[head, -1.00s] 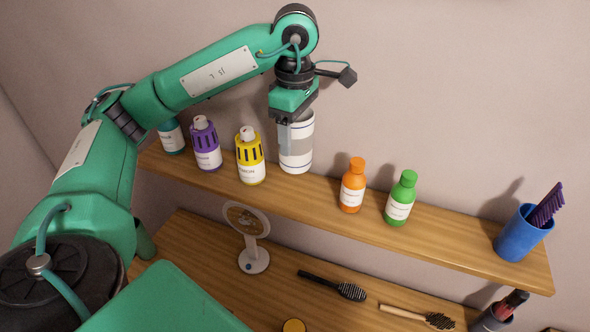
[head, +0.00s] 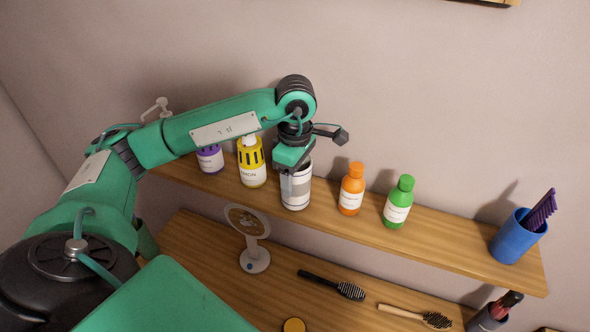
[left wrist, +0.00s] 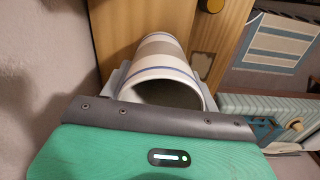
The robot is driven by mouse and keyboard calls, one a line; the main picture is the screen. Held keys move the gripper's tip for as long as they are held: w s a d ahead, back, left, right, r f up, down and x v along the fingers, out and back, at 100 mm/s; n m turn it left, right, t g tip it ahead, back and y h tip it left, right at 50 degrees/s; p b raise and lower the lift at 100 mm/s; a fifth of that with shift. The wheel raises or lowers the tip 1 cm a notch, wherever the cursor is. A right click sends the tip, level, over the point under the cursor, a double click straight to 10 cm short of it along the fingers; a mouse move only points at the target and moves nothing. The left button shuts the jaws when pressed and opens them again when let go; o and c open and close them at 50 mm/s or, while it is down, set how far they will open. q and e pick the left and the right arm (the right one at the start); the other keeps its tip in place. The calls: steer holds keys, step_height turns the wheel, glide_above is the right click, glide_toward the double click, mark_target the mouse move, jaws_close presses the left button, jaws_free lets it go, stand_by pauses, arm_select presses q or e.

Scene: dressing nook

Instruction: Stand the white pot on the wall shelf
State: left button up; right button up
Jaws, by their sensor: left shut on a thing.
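The white pot (head: 297,190), with grey and dark bands, is upright at the wall shelf (head: 440,228), between the yellow bottle and the orange bottle. My left gripper (head: 294,182) is shut on the pot from above. In the left wrist view the pot (left wrist: 161,62) sits between my two fingers, its open mouth facing the camera. The pot's base appears at the shelf board; I cannot tell whether it bears on it. My right gripper is not in view.
A yellow bottle (head: 252,166) and a purple bottle (head: 210,158) stand left of the pot. An orange bottle (head: 351,190), a green bottle (head: 398,202) and a blue cup (head: 515,238) stand right. Below are a mirror (head: 249,224) and brushes (head: 335,285).

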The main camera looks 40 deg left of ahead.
arm_select(q)
steer(key=shift+f, duration=0.2)
steer(key=shift+f+b, duration=0.2)
steer(key=shift+b, duration=0.15)
steer(key=o, duration=1.1)
steer(key=shift+r, duration=0.15)
steer(key=shift+r+p, duration=0.25)
steer(key=shift+p, duration=0.2)
steer(key=shift+r+b, duration=1.7)
steer(key=shift+r, duration=4.15)
